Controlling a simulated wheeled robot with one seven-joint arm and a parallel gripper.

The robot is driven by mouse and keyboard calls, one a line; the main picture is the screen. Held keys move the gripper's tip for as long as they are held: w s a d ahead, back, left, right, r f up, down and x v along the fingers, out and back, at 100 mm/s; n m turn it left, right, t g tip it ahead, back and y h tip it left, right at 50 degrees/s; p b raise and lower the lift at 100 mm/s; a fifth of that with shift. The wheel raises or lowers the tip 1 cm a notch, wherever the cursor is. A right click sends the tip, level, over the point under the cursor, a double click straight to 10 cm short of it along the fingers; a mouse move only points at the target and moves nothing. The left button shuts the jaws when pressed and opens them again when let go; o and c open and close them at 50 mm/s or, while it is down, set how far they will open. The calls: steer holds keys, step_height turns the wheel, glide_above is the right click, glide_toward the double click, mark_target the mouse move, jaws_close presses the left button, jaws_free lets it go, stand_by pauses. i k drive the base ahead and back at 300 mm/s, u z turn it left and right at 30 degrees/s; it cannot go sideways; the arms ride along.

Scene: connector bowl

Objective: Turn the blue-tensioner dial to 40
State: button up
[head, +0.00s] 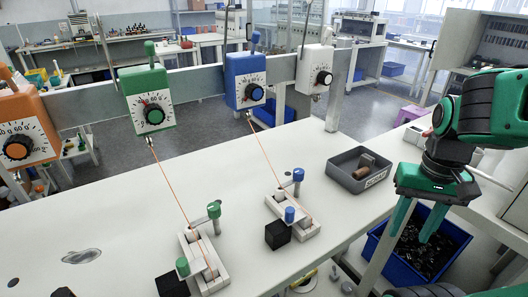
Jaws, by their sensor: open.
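The blue tensioner (246,79) is mounted on the grey rail, right of the green one. Its dial (255,92) is a round black knob with a blue centre on a white scale; the numbers and pointer are too small to read. An orange wire runs from its underside down to a white fixture (291,212) on the table. My gripper (424,226) hangs at the right, open and empty, its green fingers pointing down. It is well apart from the blue tensioner, beyond the table's right edge and over a blue bin.
The green tensioner (148,98), orange tensioner (22,130) and white tensioner (314,70) share the rail (199,83). A grey scrap tray (346,178) stands at the table's right. The blue bin (459,237) holds dark parts. The table's middle (225,150) is mostly clear apart from wires.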

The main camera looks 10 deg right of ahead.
mark_target(254, 91)
steer(key=z, duration=0.35)
steer(key=k, duration=1.65)
steer(key=u, duration=0.3)
steer(key=i, duration=1)
steer(key=u, duration=0.05)
